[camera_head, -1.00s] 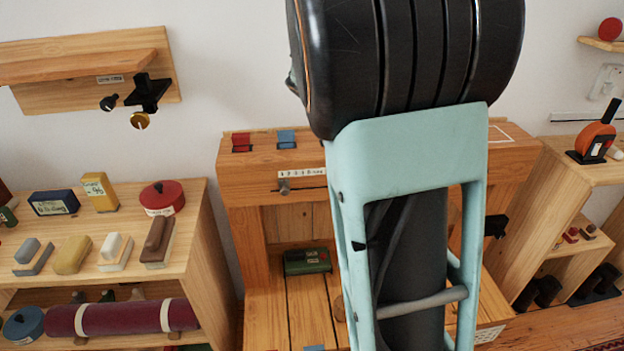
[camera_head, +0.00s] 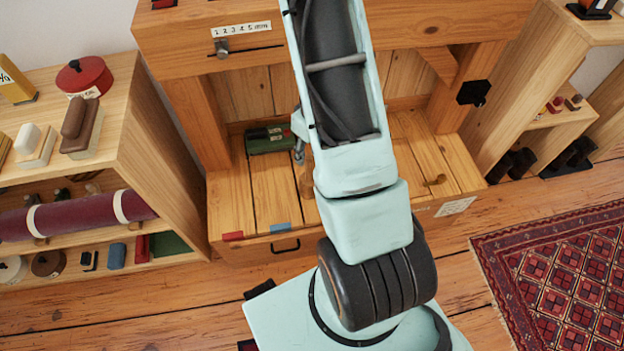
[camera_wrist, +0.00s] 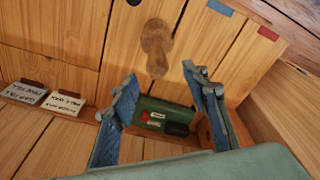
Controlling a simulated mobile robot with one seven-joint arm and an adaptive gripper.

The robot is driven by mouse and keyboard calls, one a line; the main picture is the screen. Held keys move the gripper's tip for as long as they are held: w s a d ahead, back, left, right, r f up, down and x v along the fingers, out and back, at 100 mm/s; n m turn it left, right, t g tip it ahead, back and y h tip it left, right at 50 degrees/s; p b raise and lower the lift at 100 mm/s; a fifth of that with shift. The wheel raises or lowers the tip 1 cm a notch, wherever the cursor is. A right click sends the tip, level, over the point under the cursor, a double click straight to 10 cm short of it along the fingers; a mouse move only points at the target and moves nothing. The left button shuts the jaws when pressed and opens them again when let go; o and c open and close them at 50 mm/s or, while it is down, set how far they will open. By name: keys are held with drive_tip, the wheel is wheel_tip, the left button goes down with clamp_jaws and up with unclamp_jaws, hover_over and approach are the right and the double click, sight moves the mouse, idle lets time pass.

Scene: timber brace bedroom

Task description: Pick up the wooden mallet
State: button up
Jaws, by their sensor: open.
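A brown wooden piece with a rounded head and a narrower end, which looks like the mallet (camera_wrist: 156,42), lies on the bench planks in the wrist view. In the head view a small part of it (camera_head: 305,182) shows beside my arm. My gripper (camera_wrist: 160,78) is open and empty, its two blue-padded fingers apart. In the wrist view the mallet appears beyond the fingertips, between and above them; I see no contact. In the head view my arm hides most of the gripper.
A green box (camera_head: 270,138) sits at the back of the bench recess; it also shows between the fingers (camera_wrist: 163,117). Bench posts (camera_head: 195,120) flank the recess. A shelf unit (camera_head: 150,130) stands left. A patterned rug (camera_head: 560,270) lies right.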

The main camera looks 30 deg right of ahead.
sight(308, 170)
drive_tip(key=shift+s+f, duration=0.15)
drive_tip(key=shift+f, duration=0.3)
drive_tip(key=f, duration=0.2)
drive_tip(key=f+b, duration=0.1)
drive_tip(key=f, duration=0.2)
drive_tip(key=shift+w+f+b, duration=0.3)
drive_tip(key=shift+f+b, duration=0.1)
drive_tip(key=f, duration=0.1)
drive_tip(key=f+b, duration=0.1)
drive_tip(key=f, duration=0.2)
drive_tip(key=shift+w+f, duration=0.35)
drive_tip(key=shift+c, duration=0.6)
clamp_jaws()
